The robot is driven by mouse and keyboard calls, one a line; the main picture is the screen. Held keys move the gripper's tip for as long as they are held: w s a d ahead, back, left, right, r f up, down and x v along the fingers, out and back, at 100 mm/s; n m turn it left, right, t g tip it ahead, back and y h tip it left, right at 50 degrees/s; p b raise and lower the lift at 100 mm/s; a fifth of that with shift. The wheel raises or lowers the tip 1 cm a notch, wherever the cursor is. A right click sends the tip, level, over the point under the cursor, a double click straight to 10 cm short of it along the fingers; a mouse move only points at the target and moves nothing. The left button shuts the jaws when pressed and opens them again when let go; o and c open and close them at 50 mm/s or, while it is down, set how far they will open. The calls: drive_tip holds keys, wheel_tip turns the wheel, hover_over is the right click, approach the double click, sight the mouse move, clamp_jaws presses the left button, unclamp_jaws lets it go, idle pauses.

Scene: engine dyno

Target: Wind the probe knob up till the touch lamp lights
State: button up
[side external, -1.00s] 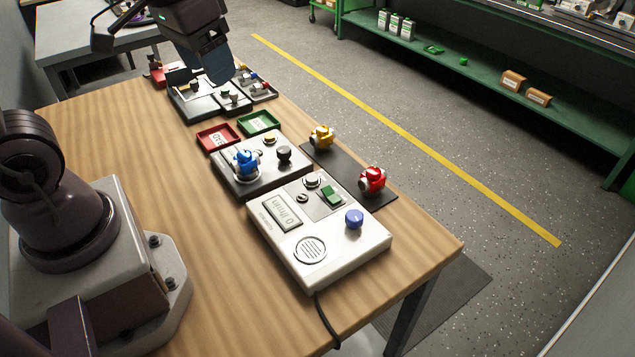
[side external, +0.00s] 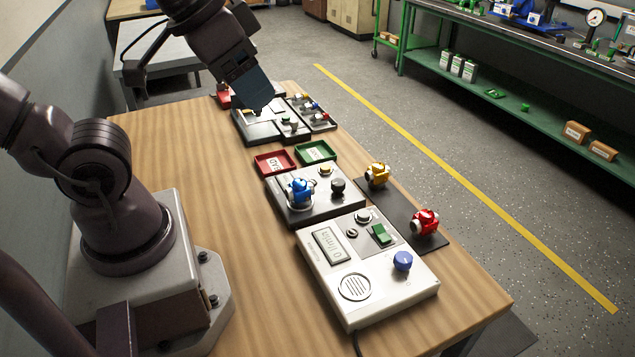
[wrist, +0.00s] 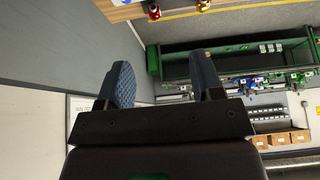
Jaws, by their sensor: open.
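Three units stand on the wooden table in the side view. The near white box has a blue knob (side external: 402,261), a green switch (side external: 381,234), a display (side external: 331,245) and a small round fitting (side external: 363,216). The middle unit carries a black knob (side external: 338,186), a yellow button (side external: 325,169) and a blue part (side external: 299,191). I cannot tell which knob is the probe knob or which fitting is the touch lamp. My gripper (side external: 258,98) hangs tilted around the far unit, apart from both knobs. Its fingers are open and empty in the wrist view (wrist: 162,80).
A red tray (side external: 275,163) and a green tray (side external: 316,152) lie between the far and middle units. A yellow part (side external: 377,174) and a red part (side external: 425,221) sit on a dark mat (side external: 398,208). Bare tabletop (side external: 215,215) lies left of the units.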

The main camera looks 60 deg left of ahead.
wheel_tip(320, 180, down, 2)
drive_tip(key=w+a+g, duration=0.1)
drive_tip(key=a, duration=0.1)
drive_tip(key=n+g+h, duration=0.4)
drive_tip(key=n+g, duration=0.2)
drive_tip(key=n, duration=0.7)
hover_over(338, 181)
drive_tip(key=s+a, duration=0.2)
drive_tip(key=a, duration=0.3)
wheel_tip(338, 181, down, 18)
drive_tip(key=w+n, duration=0.3)
drive_tip(key=shift+m, duration=0.3)
drive_tip(key=x, duration=1.2)
drive_tip(key=shift+w+d+f, duration=0.1)
drive_tip(key=shift+w+d, duration=0.1)
drive_tip(key=shift+d, duration=0.1)
drive_tip(key=c, duration=0.9)
